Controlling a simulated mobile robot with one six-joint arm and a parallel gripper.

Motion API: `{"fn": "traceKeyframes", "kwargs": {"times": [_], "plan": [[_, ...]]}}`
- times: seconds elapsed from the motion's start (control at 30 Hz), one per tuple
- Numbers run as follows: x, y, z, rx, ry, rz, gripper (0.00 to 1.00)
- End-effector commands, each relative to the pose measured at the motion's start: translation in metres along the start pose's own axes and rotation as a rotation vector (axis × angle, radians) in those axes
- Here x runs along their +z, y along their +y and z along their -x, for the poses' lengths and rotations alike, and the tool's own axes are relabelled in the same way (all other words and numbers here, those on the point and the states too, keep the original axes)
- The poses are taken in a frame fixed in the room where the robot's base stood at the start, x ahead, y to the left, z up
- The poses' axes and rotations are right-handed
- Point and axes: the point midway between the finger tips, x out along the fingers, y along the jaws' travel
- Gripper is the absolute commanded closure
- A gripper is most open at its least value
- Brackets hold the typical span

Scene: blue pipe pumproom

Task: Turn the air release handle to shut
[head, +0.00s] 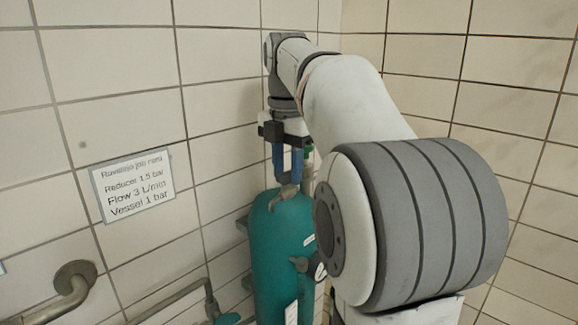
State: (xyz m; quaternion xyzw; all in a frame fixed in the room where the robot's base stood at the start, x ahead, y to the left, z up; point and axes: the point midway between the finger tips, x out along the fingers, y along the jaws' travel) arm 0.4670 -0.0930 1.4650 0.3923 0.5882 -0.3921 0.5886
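A teal vessel (272,240) stands upright near the wall corner. A small grey-brown metal fitting with a lever-like part (284,194) sits on its top; it looks like the air release handle, but its exact position is hard to read. My gripper (287,178) points down over this fitting. Its two blue fingers show a narrow gap between them, and their tips are at or just above the fitting. I cannot tell whether they touch or hold it. My arm hides the vessel's right side.
A dark round gauge (315,268) sits on the vessel's front right. A green part (308,152) shows behind my gripper. A sign (133,186) on the left tiled wall reads reducer 1.5 bar, flow 3 L/min, vessel 1 bar. Pipes (180,294) run along the lower left.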

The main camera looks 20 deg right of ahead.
Motion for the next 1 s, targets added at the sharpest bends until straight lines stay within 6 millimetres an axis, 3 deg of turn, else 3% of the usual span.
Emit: {"fn": "traceKeyframes", "kwargs": {"times": [0.23,0.63,1.0], "plan": [[0.0004,-0.0001,-0.0011,0.000,0.000,-0.001,0.68],[0.0008,-0.0002,-0.0010,0.000,0.000,-0.002,1.00],[0.0010,-0.0004,-0.0009,0.000,0.000,-0.019,1.00]]}}
